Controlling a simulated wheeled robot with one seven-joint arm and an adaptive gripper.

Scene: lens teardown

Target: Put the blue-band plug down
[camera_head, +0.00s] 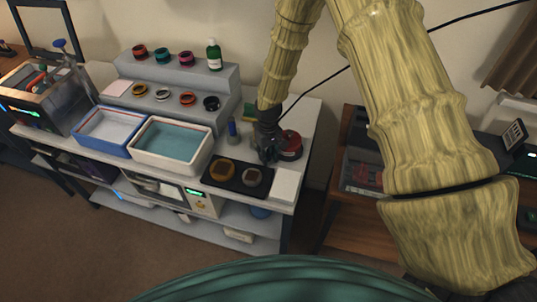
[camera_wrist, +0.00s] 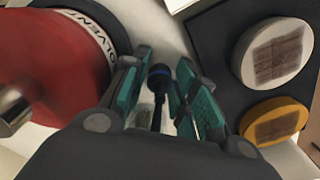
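My gripper (camera_head: 268,152) is low over the right part of the bench, beside the red can, with its fingers pointing down. In the wrist view its teal fingers (camera_wrist: 160,80) stand close on either side of a dark plug with a blue band (camera_wrist: 159,72), and appear shut on it. The plug's thin dark stem runs back toward my palm. In the head view the plug is hidden by the gripper. I cannot tell whether the plug touches the bench.
The red solvent can (camera_head: 290,146) stands close beside the gripper. A blue-topped cylinder (camera_head: 232,130), a white tray (camera_head: 208,156) and a blue-rimmed tray (camera_head: 82,135) are left. A pale pad (camera_head: 285,186) lies in front.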

